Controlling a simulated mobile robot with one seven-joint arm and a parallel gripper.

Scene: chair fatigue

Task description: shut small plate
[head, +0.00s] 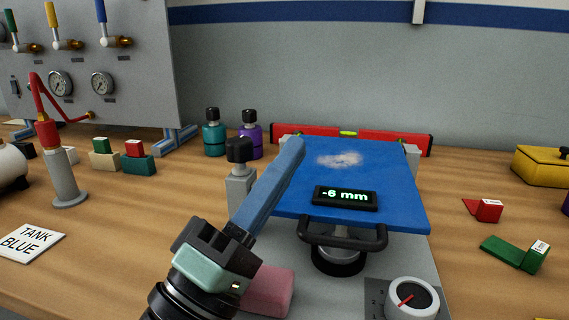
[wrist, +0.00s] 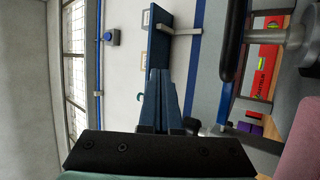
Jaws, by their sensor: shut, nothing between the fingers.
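My gripper (head: 299,143) is shut and empty, its long blue fingers pressed together and slanting up to the right. In the wrist view the closed fingers (wrist: 160,75) point at the far wall. A flat blue plate (head: 390,185) with a pale worn patch lies right of the fingers, which overlap its left edge in the head view; I cannot tell whether they touch. A display (head: 345,198) on it reads -6 mm. A black loop handle (head: 343,241) is at its front, above a round black base; a dark bar shows in the wrist view. No separate small plate is clearly identifiable.
A grey post with a black knob (head: 239,150) stands left of the fingers. A dial (head: 411,298) and a pink block (head: 268,290) are in front. A red level (head: 390,141) lies behind the plate. Several coloured blocks and a TANK BLUE card (head: 28,241) are on the wooden bench.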

